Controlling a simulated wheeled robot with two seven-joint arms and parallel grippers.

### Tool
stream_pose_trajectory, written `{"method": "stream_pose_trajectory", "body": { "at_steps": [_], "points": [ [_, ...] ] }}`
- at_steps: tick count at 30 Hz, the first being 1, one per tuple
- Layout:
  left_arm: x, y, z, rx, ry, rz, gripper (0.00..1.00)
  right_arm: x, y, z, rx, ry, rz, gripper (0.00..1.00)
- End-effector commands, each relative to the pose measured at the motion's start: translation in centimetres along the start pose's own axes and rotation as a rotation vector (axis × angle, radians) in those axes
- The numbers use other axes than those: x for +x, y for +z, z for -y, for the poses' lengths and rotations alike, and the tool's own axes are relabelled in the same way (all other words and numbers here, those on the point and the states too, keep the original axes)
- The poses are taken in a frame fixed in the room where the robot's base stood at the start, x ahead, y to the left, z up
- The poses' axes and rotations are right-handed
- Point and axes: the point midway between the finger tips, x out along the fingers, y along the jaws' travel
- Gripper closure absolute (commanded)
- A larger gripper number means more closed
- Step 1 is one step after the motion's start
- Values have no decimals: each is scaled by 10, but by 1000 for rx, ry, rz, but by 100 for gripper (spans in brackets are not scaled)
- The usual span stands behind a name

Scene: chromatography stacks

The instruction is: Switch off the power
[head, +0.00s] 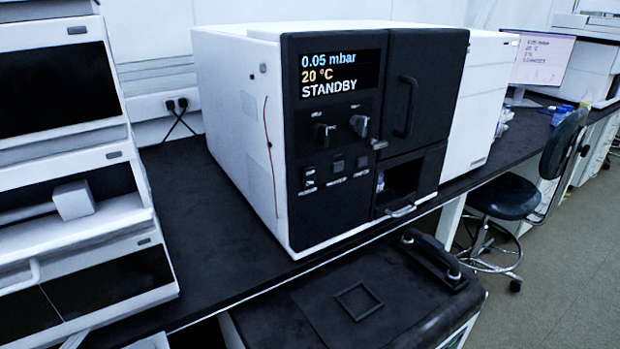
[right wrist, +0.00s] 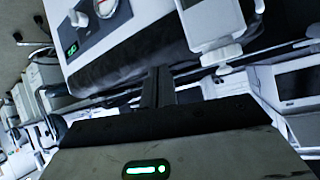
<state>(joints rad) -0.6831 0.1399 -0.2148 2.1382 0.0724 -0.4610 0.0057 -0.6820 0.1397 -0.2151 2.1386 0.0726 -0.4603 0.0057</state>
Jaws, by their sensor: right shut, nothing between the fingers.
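In the head view a white instrument (head: 239,120) with a black front panel stands on the bench. Its display (head: 338,73) reads 0.05 mbar, 20 °C and STANDBY. Below it are two knobs (head: 325,133) and a row of small switches (head: 338,166); their labels are too small to read. In the right wrist view my right gripper (right wrist: 158,86) has its dark fingers together and empty. My left gripper is in neither view.
A dark-topped box (head: 420,318) with a black handle (head: 436,262) stands low in front of the bench. Stacked white modules (head: 70,160) stand at left. A stool (head: 506,196) is at right. The dark bench top (head: 185,215) is clear between the modules and the instrument.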

Motion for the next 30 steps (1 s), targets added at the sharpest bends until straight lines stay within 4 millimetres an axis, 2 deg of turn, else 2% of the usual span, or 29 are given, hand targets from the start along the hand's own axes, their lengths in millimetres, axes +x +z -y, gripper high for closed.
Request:
{"method": "stream_pose_trajectory", "body": {
  "at_steps": [2, 4, 7, 11, 12, 15, 18, 21, 25, 30],
  "points": [
    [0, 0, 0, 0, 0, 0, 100, -1, 2, 0, -5, -1, 6, 100],
    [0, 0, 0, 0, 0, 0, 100, 3, -6, 0, -42, -6, -16, 100],
    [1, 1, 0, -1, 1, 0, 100, 17, -38, 3, -176, -22, -96, 100],
    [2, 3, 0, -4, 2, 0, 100, 38, -110, 10, -515, -26, -281, 100],
    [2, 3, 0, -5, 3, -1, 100, 43, -136, 14, -642, -15, -348, 100],
    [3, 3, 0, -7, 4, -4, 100, 47, -194, 22, -954, 35, -502, 100],
    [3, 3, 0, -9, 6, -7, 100, 46, -242, 28, -1232, 111, -628, 100],
    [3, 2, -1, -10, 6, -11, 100, 41, -277, 33, -1447, 189, -720, 100],
    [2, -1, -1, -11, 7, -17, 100, 36, -302, 36, -1618, 264, -784, 100],
    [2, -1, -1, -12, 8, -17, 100, 33, -311, 37, -1681, 295, -806, 100]
  ]
}}
